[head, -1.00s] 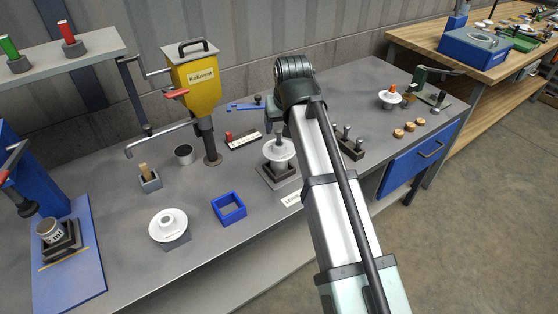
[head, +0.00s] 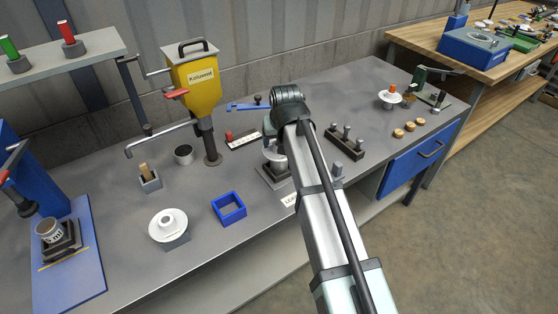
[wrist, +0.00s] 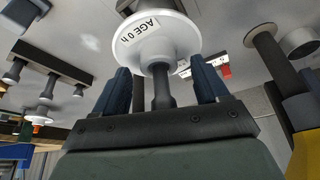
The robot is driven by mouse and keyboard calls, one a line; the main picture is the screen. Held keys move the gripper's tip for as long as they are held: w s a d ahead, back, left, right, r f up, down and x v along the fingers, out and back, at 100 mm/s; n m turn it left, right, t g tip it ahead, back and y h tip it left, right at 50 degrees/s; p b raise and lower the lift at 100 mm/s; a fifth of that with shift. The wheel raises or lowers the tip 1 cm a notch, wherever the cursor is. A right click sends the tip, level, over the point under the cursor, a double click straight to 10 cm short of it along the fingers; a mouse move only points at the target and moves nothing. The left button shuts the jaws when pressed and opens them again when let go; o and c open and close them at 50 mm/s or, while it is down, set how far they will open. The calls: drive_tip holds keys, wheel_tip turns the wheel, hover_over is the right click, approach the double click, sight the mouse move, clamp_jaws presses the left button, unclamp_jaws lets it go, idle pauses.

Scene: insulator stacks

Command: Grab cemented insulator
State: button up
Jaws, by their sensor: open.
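In the head view the insulator (head: 273,154) stands on a dark square base (head: 270,174), mostly hidden by my arm. My gripper (wrist: 159,68) is open. Its two blue fingers stand on either side of the pin, with visible gaps, and the disc lies just beyond the fingertips. In the head view the fingers are hidden behind the arm. Another white insulator (head: 168,222) sits on a grey block at the front left.
A blue square frame (head: 229,207) lies left of the base. A yellow hopper machine (head: 193,88) stands behind to the left. A dark rack with several pins (head: 345,141) is to the right. A white insulator with an orange top (head: 390,98) stands farther right.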

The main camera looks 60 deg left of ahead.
drive_tip(key=shift+w+a+f, duration=0.1)
drive_tip(key=shift+a+f, duration=0.1)
drive_tip(key=shift+f, duration=0.35)
clamp_jaws()
drive_tip(key=shift+r, duration=0.1)
idle(0.5)
